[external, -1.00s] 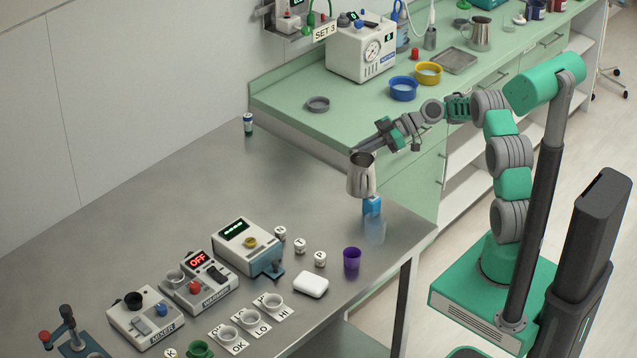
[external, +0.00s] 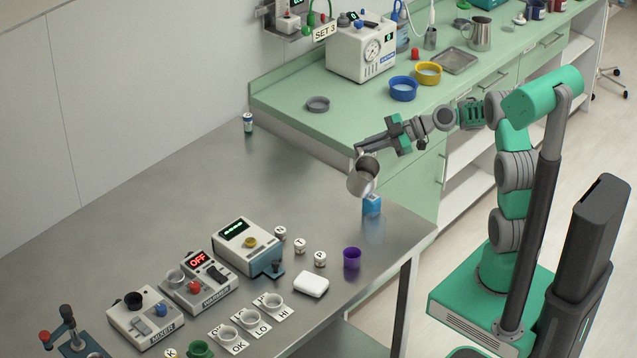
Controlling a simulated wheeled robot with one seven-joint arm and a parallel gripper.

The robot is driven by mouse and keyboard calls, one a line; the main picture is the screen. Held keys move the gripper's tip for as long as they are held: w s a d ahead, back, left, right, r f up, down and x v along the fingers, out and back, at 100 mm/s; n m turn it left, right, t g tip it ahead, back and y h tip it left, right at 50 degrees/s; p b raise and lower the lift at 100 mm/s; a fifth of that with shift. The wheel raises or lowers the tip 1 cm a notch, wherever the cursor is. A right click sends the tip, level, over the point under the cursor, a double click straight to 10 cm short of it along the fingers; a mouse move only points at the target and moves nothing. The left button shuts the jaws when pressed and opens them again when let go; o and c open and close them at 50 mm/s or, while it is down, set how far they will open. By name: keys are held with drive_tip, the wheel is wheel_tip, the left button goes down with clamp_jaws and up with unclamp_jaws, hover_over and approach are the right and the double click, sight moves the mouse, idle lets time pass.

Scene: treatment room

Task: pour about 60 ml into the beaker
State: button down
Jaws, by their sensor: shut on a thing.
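My gripper (external: 361,149) is shut on a metal jug (external: 362,179) at its upper side. The jug hangs above the right part of the steel table and is tilted, its mouth turned toward the right and the camera. A purple cup (external: 352,258) stands nearer the front. Which one is the beaker is not clear. The jug's contents and any stream cannot be made out.
The steel table (external: 190,180) has free room at its back and middle. A device with a green display (external: 248,247), small labelled weights (external: 300,245), a white rounded block (external: 311,284) and cups on labelled cards stand toward the front. A green counter (external: 290,88) runs behind.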

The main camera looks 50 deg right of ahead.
sight(371, 158)
drive_tip(key=shift+s+a+r+n+t+b, duration=0.25)
drive_tip(key=shift+s+a+r+n+b, duration=0.1)
drive_tip(key=shift+s, duration=0.2)
drive_tip(key=shift+s+a+r+n+t+b, duration=0.25)
drive_tip(key=shift+s+n, duration=0.1)
drive_tip(key=shift+s, duration=0.2)
drive_tip(key=shift+s+a+r+n+t+h, duration=0.4)
drive_tip(key=shift+s+r+n, duration=0.25)
drive_tip(key=shift+r, duration=0.1)
drive_tip(key=shift+s+a+n+t+b, duration=0.4)
drive_tip(key=shift+s+n+b, duration=0.1)
drive_tip(key=shift+n+b, duration=0.2)
drive_tip(key=shift+s+f+b, duration=0.1)
drive_tip(key=shift+f+b, duration=0.2)
drive_tip(key=shift+b, duration=0.5)
drive_tip(key=shift+s+r+n+b, duration=0.15)
drive_tip(key=shift+n+b, duration=0.2)
drive_tip(key=shift+b, duration=0.3)
drive_tip(key=shift+s+a+n+t+b, duration=0.2)
drive_tip(key=shift+n+t+b, duration=0.15)
drive_tip(key=shift+b, duration=1)
drive_tip(key=shift+s+a+n+t+b, duration=0.35)
drive_tip(key=shift+s+n+b, duration=0.2)
drive_tip(key=shift+b, duration=2.4)
